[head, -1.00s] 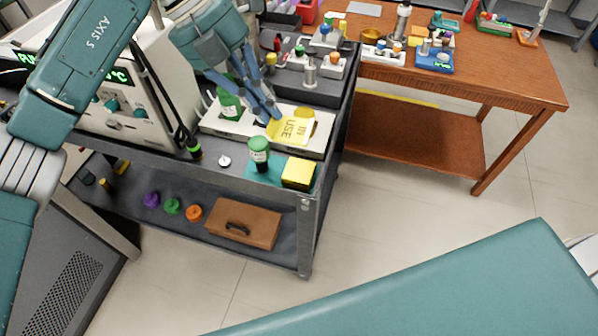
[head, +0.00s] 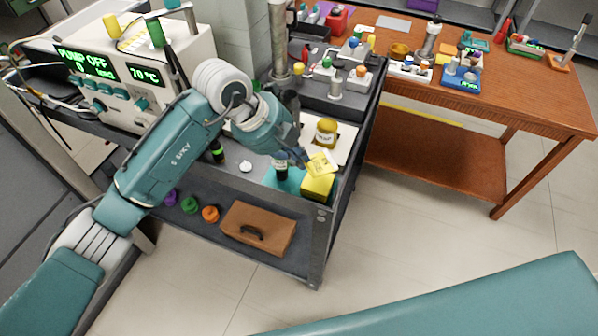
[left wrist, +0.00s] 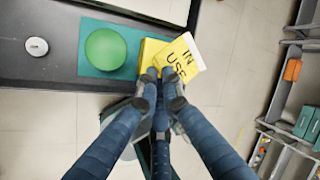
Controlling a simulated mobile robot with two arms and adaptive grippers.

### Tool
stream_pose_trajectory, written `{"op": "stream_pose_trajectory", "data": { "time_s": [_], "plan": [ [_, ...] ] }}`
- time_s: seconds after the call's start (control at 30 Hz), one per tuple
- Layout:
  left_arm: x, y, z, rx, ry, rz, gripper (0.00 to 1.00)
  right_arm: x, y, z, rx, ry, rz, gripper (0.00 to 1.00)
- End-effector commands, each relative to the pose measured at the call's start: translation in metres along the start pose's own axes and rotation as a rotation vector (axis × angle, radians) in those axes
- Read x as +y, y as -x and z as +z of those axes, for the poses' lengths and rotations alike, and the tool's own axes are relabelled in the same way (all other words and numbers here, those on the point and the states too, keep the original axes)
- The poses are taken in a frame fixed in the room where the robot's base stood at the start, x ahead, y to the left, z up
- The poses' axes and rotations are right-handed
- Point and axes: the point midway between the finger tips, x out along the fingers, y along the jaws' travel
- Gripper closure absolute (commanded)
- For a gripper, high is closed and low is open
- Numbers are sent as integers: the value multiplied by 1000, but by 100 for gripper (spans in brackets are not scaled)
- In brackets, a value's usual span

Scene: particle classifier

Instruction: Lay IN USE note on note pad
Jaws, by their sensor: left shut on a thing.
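The yellow IN USE note (head: 322,162) is pinched in my left gripper (head: 303,160), above the yellow note pad (head: 317,188). The pad is a thick yellow block at the cart's front right corner. In the left wrist view, the note (left wrist: 184,58) is turned at an angle and covers the right part of the pad (left wrist: 149,48). The fingertips (left wrist: 163,82) are shut on the note's near edge. I cannot tell whether the note touches the pad. My right gripper is not in view.
A green-capped bottle (left wrist: 105,50) stands on the teal mat (left wrist: 89,29), left of the pad. A yellow-lidded jar (head: 326,132) stands on the pale tray (head: 347,144) behind. A small white knob (head: 245,166) is on the cart top. Right of the cart is open floor.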

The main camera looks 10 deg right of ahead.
Motion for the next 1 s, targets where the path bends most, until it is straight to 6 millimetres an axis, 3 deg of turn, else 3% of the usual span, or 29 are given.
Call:
{"op": "stream_pose_trajectory", "data": {
  "time_s": [0.53, 0.87, 0.9, 0.97, 1.0],
  "plan": [
    [30, -56, -2, 3, 2, 1, 100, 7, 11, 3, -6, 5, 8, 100],
    [33, -62, -1, 0, -1, 0, 100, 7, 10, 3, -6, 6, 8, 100],
    [32, -61, -1, 0, -1, 0, 87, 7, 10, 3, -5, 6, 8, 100],
    [32, -61, -1, 0, -1, 0, 76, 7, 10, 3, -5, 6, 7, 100],
    [32, -61, -1, 0, -1, 0, 76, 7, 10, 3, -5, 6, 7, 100]
  ]
}}
